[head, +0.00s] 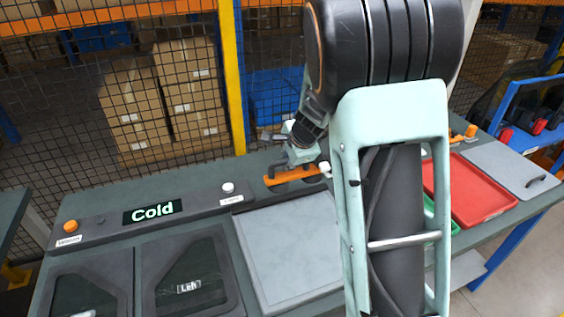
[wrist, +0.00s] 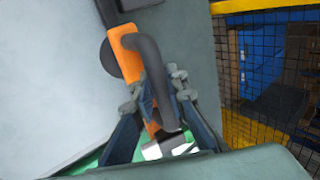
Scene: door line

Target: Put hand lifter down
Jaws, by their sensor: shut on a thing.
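The hand lifter (head: 283,179) is an orange bar with a dark grey curved handle, over the back of the grey-green bench just behind the pale grey panel. In the wrist view its orange bar (wrist: 125,48) and handle run between my fingers, with a dark round pad at its side. My gripper (wrist: 158,98) is shut on the handle. In the head view my gripper (head: 301,152) points down at the lifter, and my arm partly covers this area. I cannot tell whether the lifter touches the bench.
The pale grey panel (head: 290,250) lies in front of the lifter. A console with a "Cold" display (head: 153,212) and buttons is left, above two dark hatches. A red tray (head: 470,190) and grey lid (head: 505,165) are right. A mesh fence with a yellow post (head: 232,80) stands behind.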

